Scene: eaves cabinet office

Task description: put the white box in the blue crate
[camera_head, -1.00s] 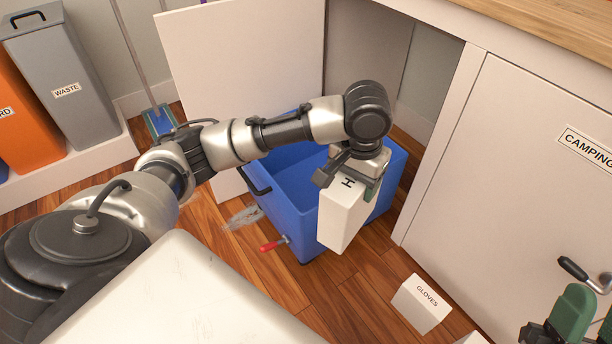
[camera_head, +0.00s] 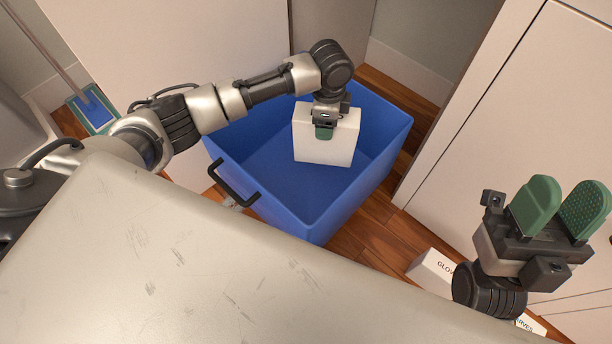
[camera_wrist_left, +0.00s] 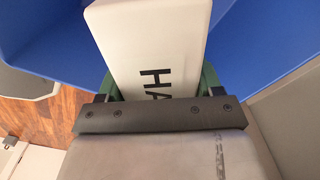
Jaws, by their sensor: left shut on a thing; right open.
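The white box (camera_head: 325,143) hangs upright from my left gripper (camera_head: 325,126), which is shut on its upper part. In the head view the box is over or inside the open blue crate (camera_head: 375,190); I cannot tell how deep it is or whether it touches the floor of the crate. In the left wrist view the white box (camera_wrist_left: 150,45), with black letters starting "HA", sits between the green finger pads, with blue crate walls (camera_wrist_left: 262,45) on both sides. My right gripper (camera_head: 562,210) is open and empty at the right, apart from the crate.
A white box marked "GLOVES" (camera_head: 432,268) stands on the wooden floor, partly hidden by my right wrist. A white cabinet front (camera_head: 500,130) rises to the right of the crate. A white panel (camera_head: 180,40) stands behind it. A blue-and-green floor item (camera_head: 93,108) is at far left.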

